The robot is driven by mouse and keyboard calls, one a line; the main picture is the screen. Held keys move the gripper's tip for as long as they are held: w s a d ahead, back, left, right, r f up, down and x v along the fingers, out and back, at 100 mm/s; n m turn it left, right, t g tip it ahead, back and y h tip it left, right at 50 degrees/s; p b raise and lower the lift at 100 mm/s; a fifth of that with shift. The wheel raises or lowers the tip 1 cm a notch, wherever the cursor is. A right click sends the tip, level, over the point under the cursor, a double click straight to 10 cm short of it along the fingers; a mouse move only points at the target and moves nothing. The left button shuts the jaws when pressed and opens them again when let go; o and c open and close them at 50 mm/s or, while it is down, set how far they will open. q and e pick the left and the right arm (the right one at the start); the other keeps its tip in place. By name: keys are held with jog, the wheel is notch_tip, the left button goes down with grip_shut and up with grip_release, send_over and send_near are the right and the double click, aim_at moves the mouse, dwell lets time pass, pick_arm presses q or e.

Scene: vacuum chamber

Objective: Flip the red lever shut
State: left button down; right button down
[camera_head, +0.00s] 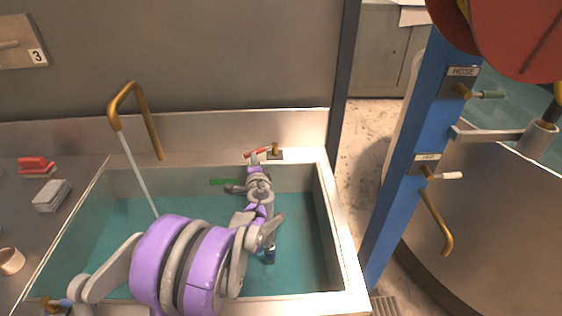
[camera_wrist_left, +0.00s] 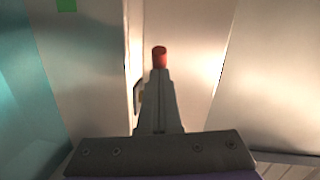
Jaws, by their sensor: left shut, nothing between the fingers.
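The red lever (camera_head: 257,152) sits on a brass valve (camera_head: 275,150) on the back rim of the sink, near its right corner. It points left from the valve, roughly along the rim. My left gripper (camera_head: 254,158) reaches over the sink to the lever, its fingertips at or very near it. The fingers are shut with nothing between them. In the left wrist view the lever's red end (camera_wrist_left: 159,57) shows just beyond the fingertips (camera_wrist_left: 157,74); I cannot tell if they touch. My right gripper is not in view.
The steel sink (camera_head: 331,215) holds teal water. Water runs from a brass spout (camera_head: 155,130) at the left. A red brush (camera_head: 35,165) and a grey block (camera_head: 52,195) lie on the left counter. A blue post (camera_head: 405,180) with labelled valves stands right.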

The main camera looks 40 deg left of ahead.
pick_arm(q)
jog(key=shift+a, duration=0.95)
jog(key=shift+w+a, duration=0.25)
jog(key=shift+a, duration=0.65)
jog(key=shift+w+a, duration=0.25)
jog(key=shift+a, duration=0.65)
jog(key=shift+r, duration=0.1)
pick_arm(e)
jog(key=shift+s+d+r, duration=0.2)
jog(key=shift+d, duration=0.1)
pick_arm(q)
jog(key=shift+a, duration=0.1)
jog(key=shift+p, duration=0.3)
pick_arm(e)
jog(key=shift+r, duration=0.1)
